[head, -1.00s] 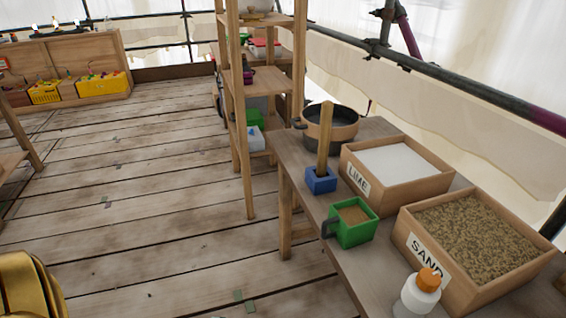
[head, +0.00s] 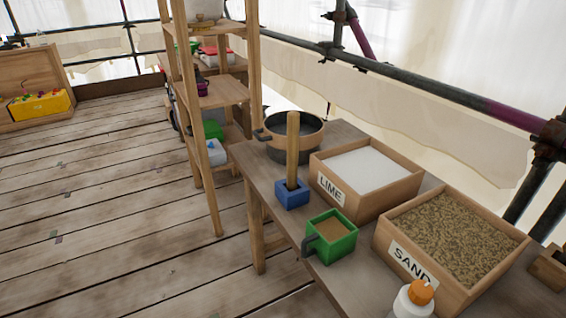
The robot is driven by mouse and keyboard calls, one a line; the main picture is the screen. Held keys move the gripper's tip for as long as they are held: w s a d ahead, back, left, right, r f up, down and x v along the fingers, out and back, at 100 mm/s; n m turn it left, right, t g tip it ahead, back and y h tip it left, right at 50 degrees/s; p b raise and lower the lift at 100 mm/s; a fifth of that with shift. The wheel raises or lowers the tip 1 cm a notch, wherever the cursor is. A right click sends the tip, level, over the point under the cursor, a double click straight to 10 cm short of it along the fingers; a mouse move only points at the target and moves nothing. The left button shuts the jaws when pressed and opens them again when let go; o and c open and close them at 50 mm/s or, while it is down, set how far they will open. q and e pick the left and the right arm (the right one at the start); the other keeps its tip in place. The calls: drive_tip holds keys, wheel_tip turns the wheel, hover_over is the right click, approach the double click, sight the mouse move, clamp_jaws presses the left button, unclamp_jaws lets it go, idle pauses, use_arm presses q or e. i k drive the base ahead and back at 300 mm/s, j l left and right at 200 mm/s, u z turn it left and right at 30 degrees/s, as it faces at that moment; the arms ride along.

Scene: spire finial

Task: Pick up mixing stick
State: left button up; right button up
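The mixing stick (head: 293,145) is a wooden stick standing upright in a small blue holder (head: 291,195) on the wooden table. Its lower end is hidden inside the holder. It stands in front of a dark round pot and left of the box labelled LIME. Neither of my grippers shows in the head view now.
The table (head: 351,292) also bears a dark pot (head: 296,152), a LIME box (head: 340,199), a SAND box (head: 420,268), a green cup (head: 330,250) and an orange-capped bottle (head: 413,303). A wooden shelf (head: 204,140) stands behind it. The plank floor at left is clear.

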sight(292, 117)
drive_tip(key=i+j+z, duration=0.15)
drive_tip(key=j, duration=0.2)
drive_tip(key=i+j+z, duration=0.15)
drive_tip(key=j, duration=0.2)
drive_tip(key=i+j+z, duration=0.15)
drive_tip(key=j, duration=0.25)
